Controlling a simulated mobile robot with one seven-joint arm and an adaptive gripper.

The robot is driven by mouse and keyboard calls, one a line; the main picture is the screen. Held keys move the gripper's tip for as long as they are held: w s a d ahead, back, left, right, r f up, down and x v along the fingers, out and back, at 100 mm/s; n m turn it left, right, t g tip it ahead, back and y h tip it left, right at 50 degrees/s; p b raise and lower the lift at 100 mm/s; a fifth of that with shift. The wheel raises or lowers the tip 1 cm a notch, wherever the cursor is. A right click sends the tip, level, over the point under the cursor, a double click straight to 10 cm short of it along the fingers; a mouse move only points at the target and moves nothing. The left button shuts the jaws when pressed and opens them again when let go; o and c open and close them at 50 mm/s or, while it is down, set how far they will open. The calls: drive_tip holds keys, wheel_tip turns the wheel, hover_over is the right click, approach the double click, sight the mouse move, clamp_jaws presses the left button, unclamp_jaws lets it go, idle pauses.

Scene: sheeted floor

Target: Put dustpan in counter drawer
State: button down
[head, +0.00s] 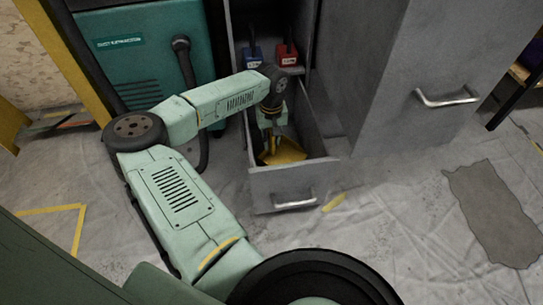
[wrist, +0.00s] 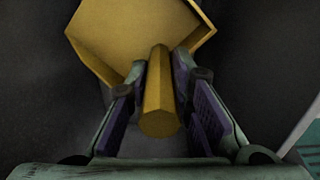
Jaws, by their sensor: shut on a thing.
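The yellow dustpan (head: 285,154) is inside the open grey counter drawer (head: 290,185), low between its walls. My gripper (head: 272,140) reaches down into the drawer from above. In the wrist view my gripper (wrist: 158,100) has its two fingers on either side of the handle of the dustpan (wrist: 130,38) and is shut on it. The pan part spreads out beyond the fingertips. I cannot tell whether the dustpan touches the drawer bottom. The drawer front has a metal handle and stands pulled out from the grey cabinet.
A blue object (head: 253,58) and a red object (head: 287,54) stand at the back above the drawer. A green machine (head: 150,60) with a hose is at the left. A grey cabinet (head: 385,80) stands right of the drawer. Sheeted floor lies open in front.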

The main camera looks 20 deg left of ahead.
sight(271, 154)
wheel_tip(271, 154, down, 8)
drive_tip(key=shift+f+b, duration=0.2)
drive_tip(key=shift+b, duration=0.5)
drive_tip(key=shift+r, duration=0.1)
drive_tip(key=c, duration=1.4)
unclamp_jaws()
drive_tip(key=shift+c, duration=0.2)
wheel_tip(271, 154, up, 12)
drive_tip(key=p, duration=0.2)
drive_tip(key=shift+p, duration=0.35)
